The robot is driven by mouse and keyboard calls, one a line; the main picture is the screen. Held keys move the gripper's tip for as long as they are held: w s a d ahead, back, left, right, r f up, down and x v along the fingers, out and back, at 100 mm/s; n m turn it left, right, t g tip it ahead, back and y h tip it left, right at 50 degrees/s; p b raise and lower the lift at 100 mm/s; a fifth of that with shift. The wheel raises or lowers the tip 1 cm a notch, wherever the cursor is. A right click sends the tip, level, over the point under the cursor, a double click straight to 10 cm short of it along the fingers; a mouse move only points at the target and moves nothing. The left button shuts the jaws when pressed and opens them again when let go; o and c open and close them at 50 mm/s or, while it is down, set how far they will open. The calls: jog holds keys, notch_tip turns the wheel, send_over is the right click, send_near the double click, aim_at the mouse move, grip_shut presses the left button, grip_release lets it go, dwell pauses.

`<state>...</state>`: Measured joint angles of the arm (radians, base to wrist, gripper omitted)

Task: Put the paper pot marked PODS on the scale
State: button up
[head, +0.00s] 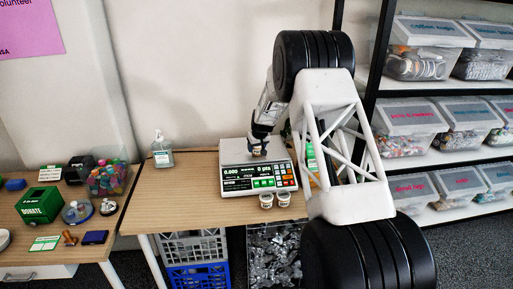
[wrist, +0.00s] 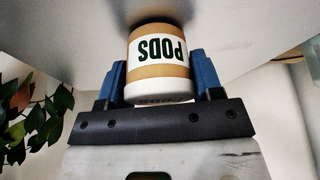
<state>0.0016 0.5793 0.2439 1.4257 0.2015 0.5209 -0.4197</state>
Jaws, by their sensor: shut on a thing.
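The paper pot marked PODS (wrist: 158,62), brown with a white label band, is between the blue fingers of my gripper (wrist: 160,85) in the wrist view. The gripper is shut on it. In the head view my gripper (head: 258,143) is over the platform of the scale (head: 233,153), with the pot (head: 259,152) small and partly hidden beneath it. A dark shadow lies around the pot's far end in the wrist view. I cannot tell whether the pot touches the platform. The scale's display is lit, its digits too small to read surely.
A green donate box (head: 39,206) and a clear bin (head: 107,180) are on the left table. Shelves of lidded boxes (head: 417,116) are at right.

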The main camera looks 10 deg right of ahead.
jog(key=shift+f, duration=0.1)
jog(key=o, duration=1)
jog(key=v, duration=1.2)
dwell(0.4)
jog(key=shift+s, duration=0.1)
